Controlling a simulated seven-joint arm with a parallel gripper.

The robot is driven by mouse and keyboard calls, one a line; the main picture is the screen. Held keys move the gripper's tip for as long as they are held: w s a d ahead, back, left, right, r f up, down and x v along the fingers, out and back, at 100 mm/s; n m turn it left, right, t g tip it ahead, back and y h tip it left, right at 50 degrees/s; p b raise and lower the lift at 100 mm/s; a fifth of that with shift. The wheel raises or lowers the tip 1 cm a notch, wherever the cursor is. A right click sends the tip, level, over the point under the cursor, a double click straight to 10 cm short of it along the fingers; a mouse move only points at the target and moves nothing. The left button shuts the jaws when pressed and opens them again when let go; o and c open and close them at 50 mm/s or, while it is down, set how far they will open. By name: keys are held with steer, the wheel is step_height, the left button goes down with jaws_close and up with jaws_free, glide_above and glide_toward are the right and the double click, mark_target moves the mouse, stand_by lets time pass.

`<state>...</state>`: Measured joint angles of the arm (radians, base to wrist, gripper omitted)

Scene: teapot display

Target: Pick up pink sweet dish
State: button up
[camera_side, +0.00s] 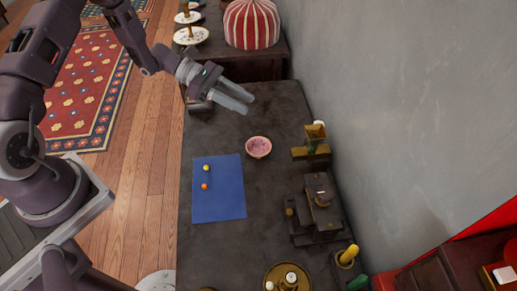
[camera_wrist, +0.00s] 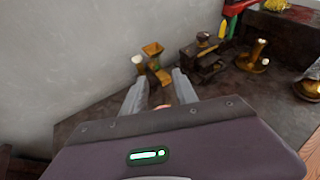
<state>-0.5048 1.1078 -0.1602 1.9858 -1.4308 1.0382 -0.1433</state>
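The pink sweet dish (camera_side: 258,147) is a small round pink bowl standing upright on the dark table in the side view. My gripper (camera_side: 243,103) is above the table, up and slightly left of the dish in the picture, and apart from it. In the wrist view my gripper (camera_wrist: 160,76) shows two grey fingers spread apart with nothing held between them. A small pinkish patch shows low between the fingers there; I cannot tell for sure that it is the dish. My gripper's housing hides the area below.
A blue mat (camera_side: 218,205) with small yellow and orange balls lies left of the dish. A wooden grinder-like object (camera_side: 311,148) and dark stacked boxes (camera_side: 317,207) stand to its right, near the grey wall (camera_side: 420,100). A brass tray (camera_side: 288,278) is at the front.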

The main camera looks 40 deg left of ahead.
mark_target(257, 146)
steer(key=a+f+n+t, duration=0.1)
steer(key=f+n, duration=0.2)
steer(key=f, duration=0.2)
steer(key=a+f+n+t+y, duration=0.1)
steer(key=a+f+n+t, duration=0.1)
steer(key=f, duration=0.4)
steer(key=a+f+n+t, duration=0.1)
steer(key=f+n, duration=0.3)
steer(key=f, duration=0.1)
steer(key=shift+s+a+f+t+y, duration=0.15)
steer(key=shift+s+a+t+y, duration=0.05)
steer(key=shift+a+t+y, duration=0.1)
steer(key=shift+n, duration=0.3)
steer(key=x, duration=0.6)
steer(key=shift+w, duration=0.4)
steer(key=shift+w+d+f, duration=0.1)
steer(key=shift+w+d, duration=0.05)
jaws_close()
